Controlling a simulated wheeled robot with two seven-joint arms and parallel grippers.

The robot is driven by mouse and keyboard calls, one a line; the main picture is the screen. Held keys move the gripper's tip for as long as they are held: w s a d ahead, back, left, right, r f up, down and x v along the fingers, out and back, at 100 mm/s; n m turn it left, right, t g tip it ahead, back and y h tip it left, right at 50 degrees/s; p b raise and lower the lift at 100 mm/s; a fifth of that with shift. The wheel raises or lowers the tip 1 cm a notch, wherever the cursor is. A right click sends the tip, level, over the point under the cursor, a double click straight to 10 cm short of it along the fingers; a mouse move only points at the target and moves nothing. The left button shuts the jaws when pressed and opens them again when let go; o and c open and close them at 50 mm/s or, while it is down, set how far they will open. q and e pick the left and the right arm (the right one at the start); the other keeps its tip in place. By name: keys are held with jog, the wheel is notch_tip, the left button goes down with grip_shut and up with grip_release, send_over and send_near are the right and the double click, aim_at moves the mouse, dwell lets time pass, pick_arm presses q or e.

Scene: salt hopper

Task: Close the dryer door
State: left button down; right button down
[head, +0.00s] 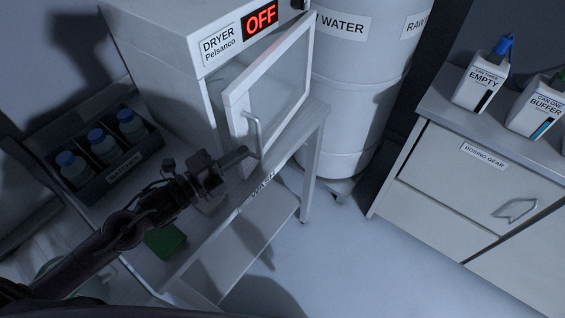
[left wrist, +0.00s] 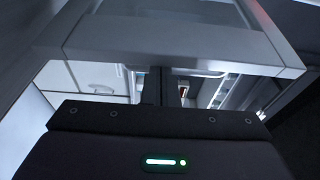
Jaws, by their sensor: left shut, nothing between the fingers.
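The white dryer (head: 165,40) stands at the upper left, with a lit red "OFF" display (head: 261,18). Its door (head: 237,121), a white frame around a window, is partly open. Its left edge, with the grey bar handle (head: 256,136), stands out from the body; its right edge is close to the body. My left gripper (head: 243,155) is shut and empty, its tips at the door's lower left by the handle. I cannot tell whether they touch. In the left wrist view a pale frame (left wrist: 175,38) spans above the dark fingers (left wrist: 165,88). My right gripper is not in view.
A bench marked "WASH" (head: 262,185) carries the dryer, a dark rack (head: 122,172) of blue-capped bottles and a green block (head: 165,241). A white water tank (head: 355,90) stands behind the door. A cabinet (head: 470,190) with two cans is at right. The floor between is clear.

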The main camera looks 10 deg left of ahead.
pick_arm(q)
jog(key=a, duration=0.2)
jog(key=w+a, duration=0.1)
jog(key=a, duration=0.1)
jog(key=w+a, duration=0.1)
jog(key=a, duration=0.1)
jog(key=shift+w+r+b, duration=0.2)
jog(key=shift+r+b, duration=0.1)
jog(key=shift+b, duration=0.05)
jog(key=shift+w+a, duration=0.1)
jog(key=shift+a, duration=0.05)
jog(key=v, duration=0.7)
jog(key=shift+s+f+m+g+h, duration=0.2)
jog(key=shift+s+m+g+h, duration=0.1)
jog(key=shift+s+h, duration=0.15)
